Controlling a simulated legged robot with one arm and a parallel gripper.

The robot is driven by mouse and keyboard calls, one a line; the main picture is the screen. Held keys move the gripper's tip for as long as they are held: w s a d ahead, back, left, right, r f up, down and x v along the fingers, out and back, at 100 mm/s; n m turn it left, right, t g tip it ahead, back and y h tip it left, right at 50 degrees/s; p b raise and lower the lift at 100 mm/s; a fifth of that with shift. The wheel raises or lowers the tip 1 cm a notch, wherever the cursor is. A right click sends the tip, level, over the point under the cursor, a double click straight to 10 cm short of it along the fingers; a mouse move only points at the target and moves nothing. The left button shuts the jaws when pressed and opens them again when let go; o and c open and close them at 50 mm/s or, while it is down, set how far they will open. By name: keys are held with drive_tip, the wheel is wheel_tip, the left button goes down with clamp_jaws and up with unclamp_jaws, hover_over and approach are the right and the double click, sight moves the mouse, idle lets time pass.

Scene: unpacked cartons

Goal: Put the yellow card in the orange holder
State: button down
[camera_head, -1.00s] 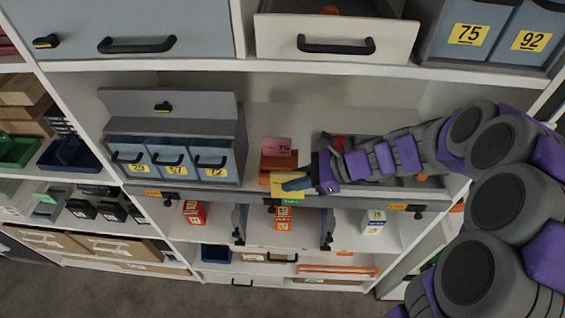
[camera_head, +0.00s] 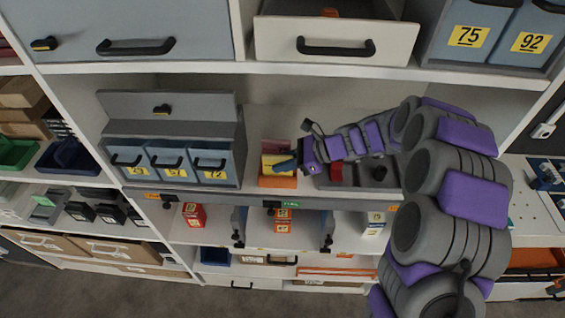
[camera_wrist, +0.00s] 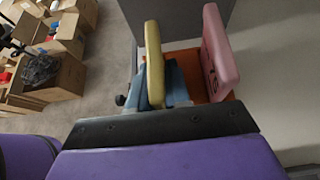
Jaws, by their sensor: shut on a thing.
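My gripper (camera_head: 280,164) is shut on the yellow card (camera_head: 271,164), with its blue fingers at the card's right side. The orange holder (camera_head: 277,182) sits on the middle shelf, and the card appears upright just above it. A pink card (camera_head: 276,146) stands at the back of the holder. In the wrist view my gripper (camera_wrist: 172,82) holds the yellow card (camera_wrist: 153,60) roughly parallel to the pink card (camera_wrist: 219,55), with a gap between them. The orange holder (camera_wrist: 186,58) shows partly behind my fingers. I cannot tell whether the card's lower edge touches the holder.
A grey cabinet with blue numbered drawers (camera_head: 169,160) stands left of the holder. A grey tray (camera_head: 392,172) with a red item (camera_head: 336,172) lies to the right, under my arm. The shelf above (camera_head: 200,66) overhangs the space.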

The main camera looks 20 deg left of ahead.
drive_tip(key=shift+s, duration=0.1)
drive_tip(key=c, duration=1.1)
unclamp_jaws()
drive_tip(key=v, duration=1.2)
drive_tip(key=shift+d+p, duration=0.1)
drive_tip(key=shift+p, duration=0.2)
drive_tip(key=shift+s, duration=0.15)
